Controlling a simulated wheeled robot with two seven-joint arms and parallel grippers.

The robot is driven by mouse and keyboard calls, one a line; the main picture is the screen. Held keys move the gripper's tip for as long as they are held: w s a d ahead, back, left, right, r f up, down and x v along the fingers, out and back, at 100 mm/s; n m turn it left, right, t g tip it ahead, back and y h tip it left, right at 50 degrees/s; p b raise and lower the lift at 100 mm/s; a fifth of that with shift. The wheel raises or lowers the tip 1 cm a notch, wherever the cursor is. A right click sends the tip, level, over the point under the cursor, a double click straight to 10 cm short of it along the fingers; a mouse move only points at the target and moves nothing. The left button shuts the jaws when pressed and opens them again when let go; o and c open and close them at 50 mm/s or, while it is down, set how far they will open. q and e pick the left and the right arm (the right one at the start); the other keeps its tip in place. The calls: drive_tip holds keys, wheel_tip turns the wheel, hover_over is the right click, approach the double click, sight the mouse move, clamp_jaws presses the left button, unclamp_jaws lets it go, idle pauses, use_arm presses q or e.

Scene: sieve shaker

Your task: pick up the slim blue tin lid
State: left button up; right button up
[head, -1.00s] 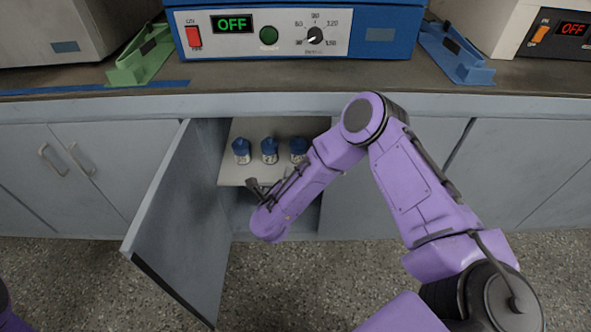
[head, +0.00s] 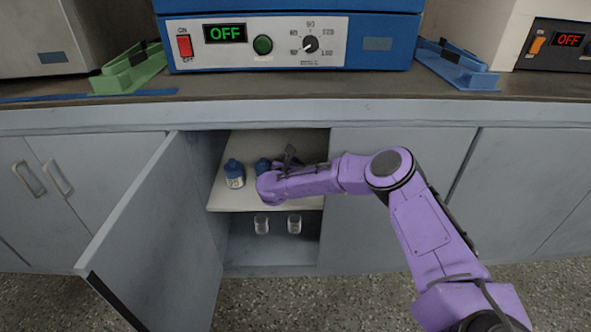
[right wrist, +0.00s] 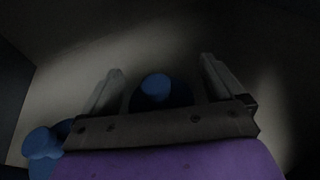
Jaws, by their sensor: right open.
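Blue-capped containers stand on the upper shelf (head: 222,199) of the open cabinet. The left one (head: 235,175) shows whole in the head view, white-labelled with a blue top; the middle one (head: 262,165) is partly hidden by my right arm. My right gripper (head: 291,156) is inside the cabinet above the shelf, open. In the right wrist view, a round blue lid (right wrist: 156,86) lies between its two spread fingers, with a darker blue body around it. Whether the fingers touch it I cannot tell. No separate slim tin lid can be made out. My left gripper is out of view.
The open cabinet door (head: 150,235) stands to the left of the opening. Two small clear jars (head: 262,224) (head: 294,224) sit on the lower shelf. Another blue-topped container (right wrist: 42,143) is at lower left in the right wrist view. The countertop edge (head: 300,112) runs above.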

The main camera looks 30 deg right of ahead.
drive_tip(key=c, duration=1)
drive_tip(key=shift+r, duration=0.1)
